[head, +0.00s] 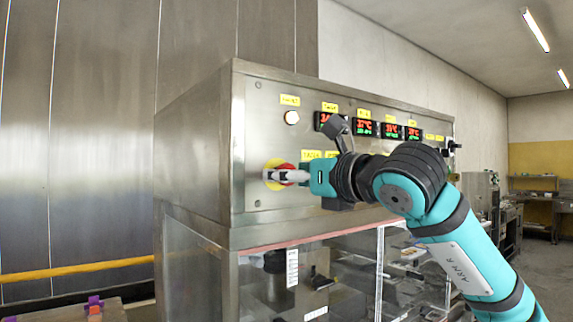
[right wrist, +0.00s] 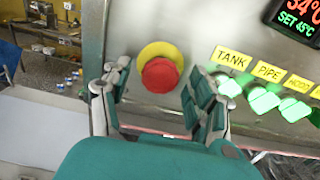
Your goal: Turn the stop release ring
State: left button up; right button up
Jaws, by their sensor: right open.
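The red stop button (right wrist: 161,75) with its yellow ring (right wrist: 150,50) sits on the steel front panel, left of the label row. In the head view the red button (head: 287,167) and yellow backing (head: 271,164) are partly hidden by my right gripper (head: 284,176). My right gripper (right wrist: 157,76) is open in the right wrist view, one finger to each side of the button, with nothing held. I cannot tell whether the fingers touch it. My left gripper is not in view.
Red-digit displays (head: 364,127) and a round white lamp (head: 292,117) are on the panel. Green-lit buttons (right wrist: 264,101) stand close right of my right fingers. A clear-walled enclosure (head: 300,275) is below. Free floor (head: 548,268) shows far right.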

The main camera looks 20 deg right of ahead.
jog(key=shift+x, duration=0.8)
jog(key=shift+c, duration=0.4)
